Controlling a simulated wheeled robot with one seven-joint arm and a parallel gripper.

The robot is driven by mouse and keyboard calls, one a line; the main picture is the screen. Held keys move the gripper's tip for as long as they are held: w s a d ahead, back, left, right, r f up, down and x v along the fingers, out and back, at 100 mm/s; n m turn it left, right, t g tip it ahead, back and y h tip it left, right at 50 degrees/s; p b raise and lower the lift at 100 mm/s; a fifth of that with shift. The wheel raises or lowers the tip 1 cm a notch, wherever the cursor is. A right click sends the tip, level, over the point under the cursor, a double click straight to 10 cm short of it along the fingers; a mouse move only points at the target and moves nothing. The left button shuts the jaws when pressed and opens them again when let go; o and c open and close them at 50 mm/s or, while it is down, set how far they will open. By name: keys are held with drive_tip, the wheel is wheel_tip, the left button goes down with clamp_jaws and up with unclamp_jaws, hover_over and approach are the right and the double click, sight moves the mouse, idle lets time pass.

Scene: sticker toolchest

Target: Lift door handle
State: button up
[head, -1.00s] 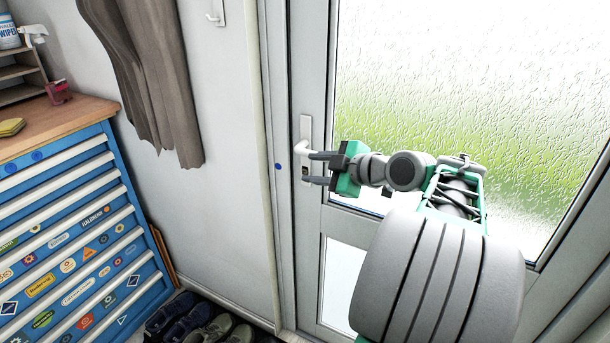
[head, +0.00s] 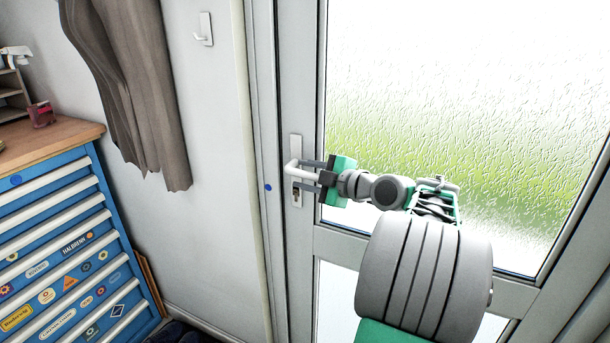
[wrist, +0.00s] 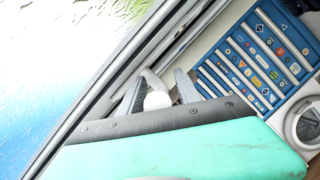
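The white door handle (head: 295,164) is a lever on an upright plate on the door's left stile, pointing right and roughly level. My gripper (head: 303,174) reaches it from the right, one finger above the lever and one below. In the wrist view the handle's pale lever (wrist: 156,98) lies between the two grey fingers of my gripper (wrist: 158,88). The fingers stand apart, with gaps beside the lever, so the gripper looks open around it. Any light touch cannot be told. The door (head: 299,246) looks closed.
A blue stickered tool chest (head: 62,250) with a wooden top stands at the left. A grey curtain (head: 135,90) hangs on the wall, with a white hook (head: 205,30) beside it. The door's large textured glass pane (head: 430,90) lies behind my arm.

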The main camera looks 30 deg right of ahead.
drive_tip(key=shift+c, duration=0.4)
clamp_jaws()
idle(0.9)
